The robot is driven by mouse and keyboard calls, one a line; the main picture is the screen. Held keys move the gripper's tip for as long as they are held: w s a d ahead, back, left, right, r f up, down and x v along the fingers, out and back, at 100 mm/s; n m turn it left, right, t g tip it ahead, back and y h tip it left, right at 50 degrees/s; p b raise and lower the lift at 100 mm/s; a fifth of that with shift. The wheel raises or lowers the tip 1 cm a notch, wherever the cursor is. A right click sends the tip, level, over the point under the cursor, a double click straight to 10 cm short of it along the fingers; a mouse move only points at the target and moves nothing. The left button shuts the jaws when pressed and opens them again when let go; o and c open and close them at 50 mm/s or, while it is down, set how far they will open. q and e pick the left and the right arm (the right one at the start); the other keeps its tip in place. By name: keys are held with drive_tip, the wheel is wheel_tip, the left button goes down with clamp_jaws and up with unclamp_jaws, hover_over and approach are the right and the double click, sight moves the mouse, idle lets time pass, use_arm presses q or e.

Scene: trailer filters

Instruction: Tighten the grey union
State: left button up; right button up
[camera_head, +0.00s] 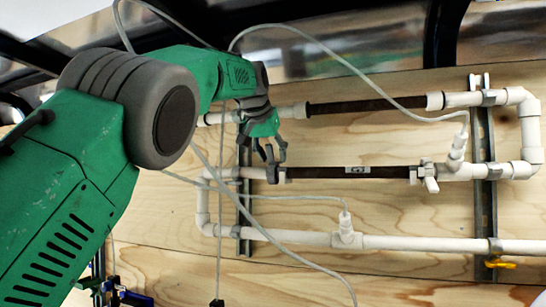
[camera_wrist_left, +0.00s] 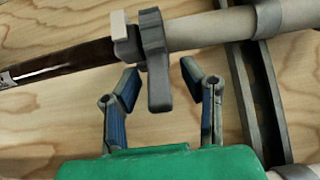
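The grey union (camera_wrist_left: 154,58) sits at the joint between the dark filter tube and the pale pipe in the left wrist view. A flat grey wing of it points down toward my gripper. In the head view the union (camera_head: 272,174) is at the left end of the lower filter, partly hidden by my fingers. My left gripper (camera_wrist_left: 162,76) is open, with one finger on each side of the wing and gaps visible on both sides. In the head view the left gripper (camera_head: 270,153) is just above the lower pipe. My right gripper is in neither view.
The lower dark filter (camera_head: 360,172) and upper dark filter (camera_head: 365,106) run between white pipes on a plywood wall. A white valve (camera_head: 428,175) is at the lower filter's right end. Metal rails (camera_head: 484,150) cross behind the pipes. Thin grey cables hang nearby.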

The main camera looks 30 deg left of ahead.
use_arm(q)
drive_tip(key=shift+s+r, duration=0.3)
drive_tip(key=shift+s, duration=0.3)
drive_tip(key=shift+s+d+r, duration=0.1)
drive_tip(key=shift+d, duration=0.05)
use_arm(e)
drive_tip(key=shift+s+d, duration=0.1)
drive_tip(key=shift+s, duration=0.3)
use_arm(q)
drive_tip(key=v, duration=1.1)
drive_tip(key=shift+r, duration=0.2)
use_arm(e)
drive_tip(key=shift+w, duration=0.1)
use_arm(q)
drive_tip(key=shift+s, duration=0.25)
drive_tip(key=shift+w+f, duration=0.1)
